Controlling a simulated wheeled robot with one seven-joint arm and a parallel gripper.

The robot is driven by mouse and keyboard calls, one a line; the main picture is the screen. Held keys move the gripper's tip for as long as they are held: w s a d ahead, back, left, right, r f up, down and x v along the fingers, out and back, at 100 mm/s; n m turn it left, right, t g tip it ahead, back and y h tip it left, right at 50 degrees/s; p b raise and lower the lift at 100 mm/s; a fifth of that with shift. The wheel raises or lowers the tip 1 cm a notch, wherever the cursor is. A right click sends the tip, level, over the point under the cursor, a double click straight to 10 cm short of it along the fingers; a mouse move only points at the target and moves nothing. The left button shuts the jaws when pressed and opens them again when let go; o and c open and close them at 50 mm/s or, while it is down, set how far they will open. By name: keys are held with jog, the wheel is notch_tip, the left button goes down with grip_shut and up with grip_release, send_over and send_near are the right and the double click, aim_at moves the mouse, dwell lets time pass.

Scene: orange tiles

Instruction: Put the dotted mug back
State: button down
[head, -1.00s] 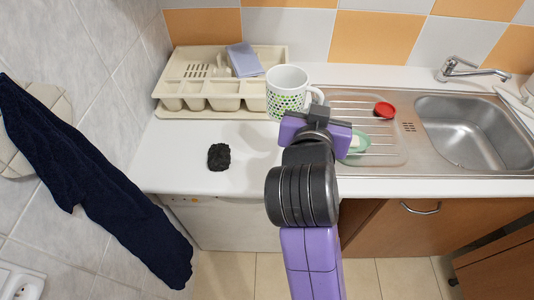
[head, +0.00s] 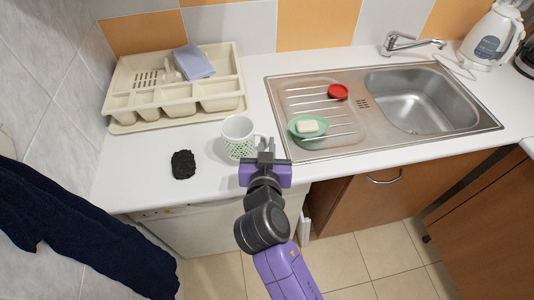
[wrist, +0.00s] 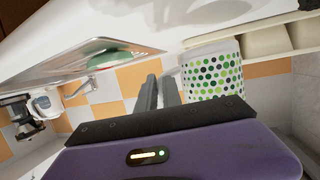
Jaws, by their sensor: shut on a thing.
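The dotted mug (head: 238,137) is white with green and dark dots. It is upright, over the counter strip between the cutlery tray and the sink's drainboard. I cannot tell whether its base touches the counter. My gripper (head: 265,148) is shut on the mug's handle side, at the right of the mug. In the wrist view my gripper (wrist: 160,92) shows its two fingers close together beside the mug (wrist: 212,76). The exact grip on the handle is partly hidden.
A beige cutlery tray (head: 122,100) with a blue-grey cloth (head: 193,62) stands behind left. A black lump (head: 183,164) lies left of the mug.

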jog(key=shift+f, duration=2)
jog(key=shift+f, duration=0.1)
jog(key=c, duration=1.9)
grip_release()
jog(key=shift+f, duration=0.1)
jog(key=shift+c, duration=0.2)
jog(key=o, duration=0.4)
jog(key=shift+o, duration=0.2)
jog(key=shift+r, duration=0.3)
jog(key=b+v, duration=0.2)
jog(key=v, duration=1)
jog(key=shift+b, duration=0.3)
jog(key=shift+d+f, duration=0.1)
jog(key=shift+f, duration=0.1)
